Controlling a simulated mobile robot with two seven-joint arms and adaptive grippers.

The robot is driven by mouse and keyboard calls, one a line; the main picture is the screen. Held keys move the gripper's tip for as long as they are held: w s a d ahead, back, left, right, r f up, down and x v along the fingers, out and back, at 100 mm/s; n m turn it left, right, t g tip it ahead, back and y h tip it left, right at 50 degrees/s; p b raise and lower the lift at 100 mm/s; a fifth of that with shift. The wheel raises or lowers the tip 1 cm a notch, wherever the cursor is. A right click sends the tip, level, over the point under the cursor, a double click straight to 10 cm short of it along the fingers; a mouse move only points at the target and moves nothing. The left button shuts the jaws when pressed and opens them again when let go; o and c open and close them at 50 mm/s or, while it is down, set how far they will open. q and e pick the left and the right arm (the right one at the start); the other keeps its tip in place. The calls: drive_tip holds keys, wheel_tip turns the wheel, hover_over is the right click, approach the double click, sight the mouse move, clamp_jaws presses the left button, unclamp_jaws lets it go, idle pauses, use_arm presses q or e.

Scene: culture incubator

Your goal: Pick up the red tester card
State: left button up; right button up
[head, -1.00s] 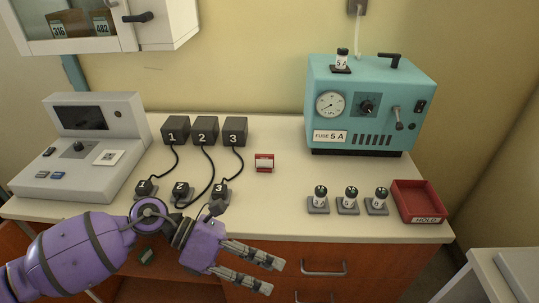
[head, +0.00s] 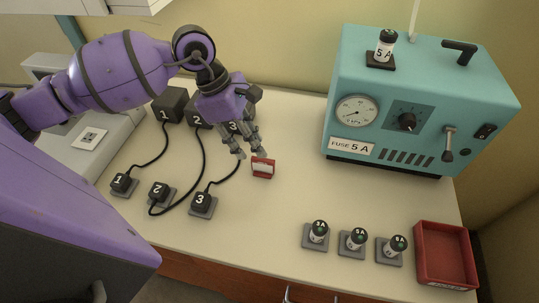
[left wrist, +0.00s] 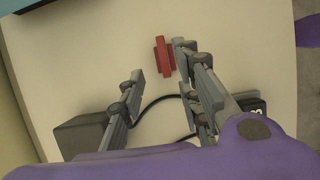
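The red tester card (head: 263,167) stands on the counter in the middle of the head view, a small red block with a white face. In the left wrist view the red tester card (left wrist: 164,57) lies just beyond the fingertips, nearer the right-hand finger. My left gripper (head: 249,151) points down just behind and left of the card. In the left wrist view the left gripper (left wrist: 160,62) has its fingers spread apart with nothing between them. Whether a finger touches the card I cannot tell. My right gripper is not in view.
Numbered dark boxes (head: 168,105) stand behind the arm, with cables to numbered plugs (head: 203,203). A teal machine (head: 425,95) stands at the right. Several small fuses (head: 352,241) and a red tray (head: 447,255) sit at the front right. The counter between is clear.

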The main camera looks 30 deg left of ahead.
sight(263, 159)
use_arm(q)
drive_tip(key=shift+s+d+f, duration=0.25)
drive_tip(key=shift+d+f, duration=0.25)
drive_tip(key=shift+f, duration=0.3)
drive_tip(key=p+x, duration=0.1)
drive_tip(key=x, duration=0.4)
drive_tip(key=shift+w+d+r, duration=0.1)
drive_tip(key=shift+d, duration=0.05)
clamp_jaws()
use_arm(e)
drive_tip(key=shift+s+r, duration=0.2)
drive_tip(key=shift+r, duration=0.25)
